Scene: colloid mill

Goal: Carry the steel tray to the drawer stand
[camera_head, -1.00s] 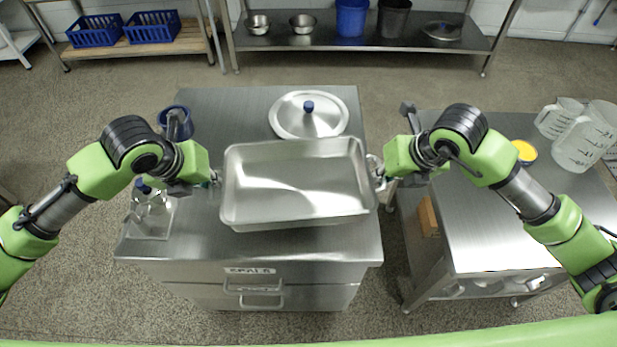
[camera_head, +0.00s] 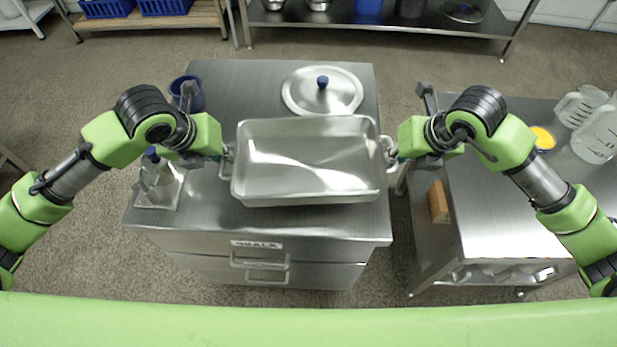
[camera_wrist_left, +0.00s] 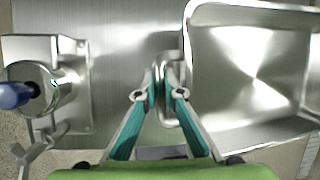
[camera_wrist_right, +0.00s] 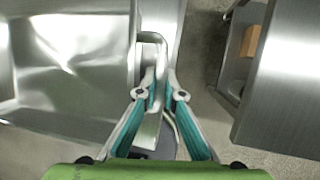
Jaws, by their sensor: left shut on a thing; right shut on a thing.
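The steel tray (camera_head: 305,160) is a shallow rectangular pan with a handle at each short end. In the head view it is over the drawer stand (camera_head: 215,225), a steel cabinet with labelled drawers; I cannot tell whether it touches the top. My left gripper (camera_head: 226,158) is shut on the tray's left handle, also seen in the left wrist view (camera_wrist_left: 162,92). My right gripper (camera_head: 392,157) is shut on the right handle, also seen in the right wrist view (camera_wrist_right: 160,92). The tray looks empty and about level.
A steel table (camera_head: 500,210) with clear jugs (camera_head: 598,135) stands at the right, across a gap. A rack (camera_head: 400,22) is behind.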

